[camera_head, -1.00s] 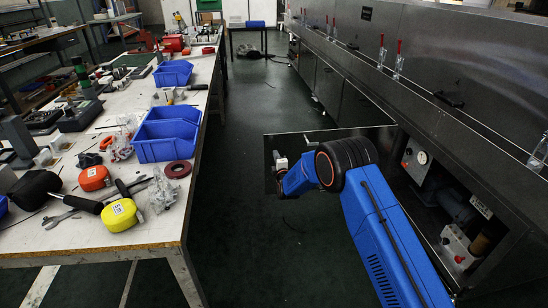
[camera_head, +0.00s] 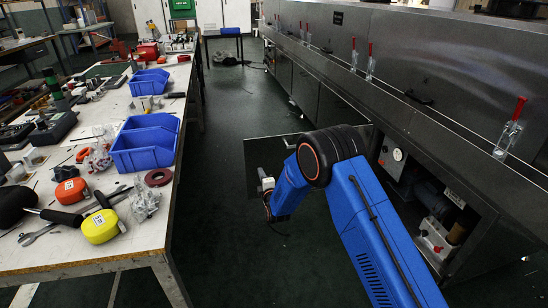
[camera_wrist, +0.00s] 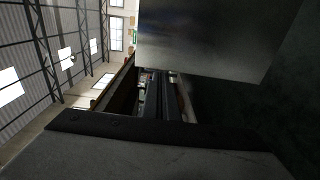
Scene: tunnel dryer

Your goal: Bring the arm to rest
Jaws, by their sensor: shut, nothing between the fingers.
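My blue arm (camera_head: 375,235) reaches forward from the lower right in the head view and bends at a black-ringed elbow. Its far end, with my gripper (camera_head: 268,205), points down in front of the open metal door panel (camera_head: 252,153) of the dryer. The gripper is small and dark there; it looks shut and empty. It touches nothing that I can make out, though its exact distance from the door is unclear. In the wrist view, a grey metal panel (camera_wrist: 210,40) fills the upper right, and no held object shows.
The dryer (camera_head: 430,110) runs along the right, its open bay showing a gauge (camera_head: 398,155) and a red knob (camera_head: 438,249). The cluttered workbench (camera_head: 60,250), with blue bins (camera_head: 145,155), stands left. The dark floor aisle (camera_head: 225,235) between is clear.

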